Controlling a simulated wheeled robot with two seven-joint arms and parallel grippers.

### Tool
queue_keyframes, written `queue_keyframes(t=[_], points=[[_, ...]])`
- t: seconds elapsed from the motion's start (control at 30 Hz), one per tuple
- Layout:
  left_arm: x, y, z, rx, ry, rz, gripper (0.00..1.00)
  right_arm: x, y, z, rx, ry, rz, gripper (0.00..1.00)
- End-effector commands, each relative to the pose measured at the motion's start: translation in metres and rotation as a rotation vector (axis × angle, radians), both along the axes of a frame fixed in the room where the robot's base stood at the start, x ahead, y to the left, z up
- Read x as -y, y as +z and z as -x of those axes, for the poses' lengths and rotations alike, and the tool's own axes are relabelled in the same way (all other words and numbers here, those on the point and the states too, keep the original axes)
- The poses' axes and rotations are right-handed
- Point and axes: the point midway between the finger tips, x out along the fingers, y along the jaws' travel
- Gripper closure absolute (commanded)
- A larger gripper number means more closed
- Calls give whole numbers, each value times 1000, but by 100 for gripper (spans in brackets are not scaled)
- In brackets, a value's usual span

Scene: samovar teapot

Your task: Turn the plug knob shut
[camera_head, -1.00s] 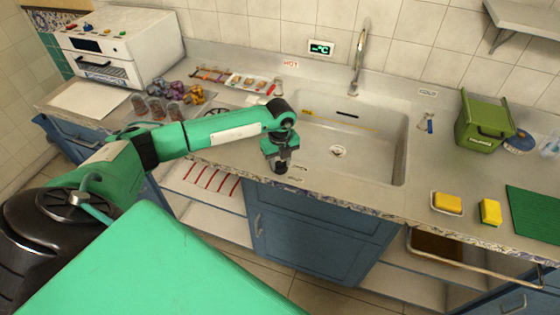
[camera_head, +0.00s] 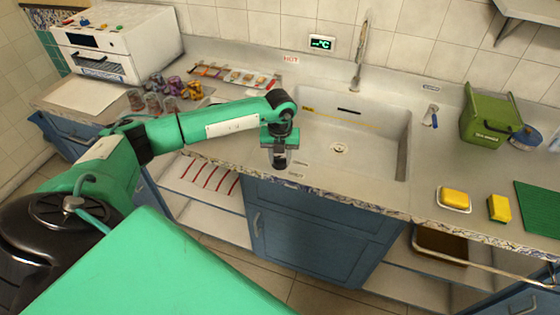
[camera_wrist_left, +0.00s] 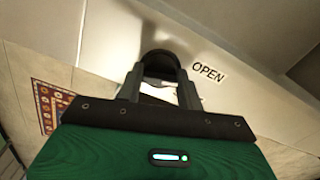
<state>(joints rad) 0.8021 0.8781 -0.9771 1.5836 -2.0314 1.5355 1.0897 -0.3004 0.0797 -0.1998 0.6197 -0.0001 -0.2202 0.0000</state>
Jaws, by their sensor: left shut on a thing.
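My left gripper (camera_head: 279,158) points down at the counter's front strip, just before the sink's front left corner. In the left wrist view, its two dark fingers (camera_wrist_left: 160,90) are shut on a rounded black knob (camera_wrist_left: 162,62), the plug knob. An "OPEN" label (camera_wrist_left: 208,72) is on the pale surface to the right of the knob. In the head view the gripper mostly hides the knob. The sink (camera_head: 375,150) has a drain (camera_head: 339,149) in its floor; I cannot tell whether it is plugged. My right gripper is not in view.
A tall faucet (camera_head: 360,60) stands behind the sink. Several cups (camera_head: 152,103) and a white oven (camera_head: 115,45) are at the left. A green bin (camera_head: 485,115), a yellow sponge (camera_head: 499,208) and a green mat (camera_head: 540,210) are at the right. Blue cabinets (camera_head: 315,225) stand below.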

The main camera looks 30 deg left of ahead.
Motion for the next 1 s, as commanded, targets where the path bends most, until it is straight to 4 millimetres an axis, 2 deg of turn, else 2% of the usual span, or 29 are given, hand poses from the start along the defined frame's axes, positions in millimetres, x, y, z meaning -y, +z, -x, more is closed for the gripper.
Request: queue_keyframes(t=[0.03,0.23,0.3,0.4,1.0], points=[[-1,-3,-1,3,-45,-1,86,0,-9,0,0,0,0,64],[0,-3,-1,3,-235,-1,86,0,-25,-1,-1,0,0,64],[0,-3,-1,3,-301,0,86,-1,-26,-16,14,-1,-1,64],[0,-3,-1,3,-396,0,86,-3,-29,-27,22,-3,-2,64],[0,-1,-1,4,-912,0,86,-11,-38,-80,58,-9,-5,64]])
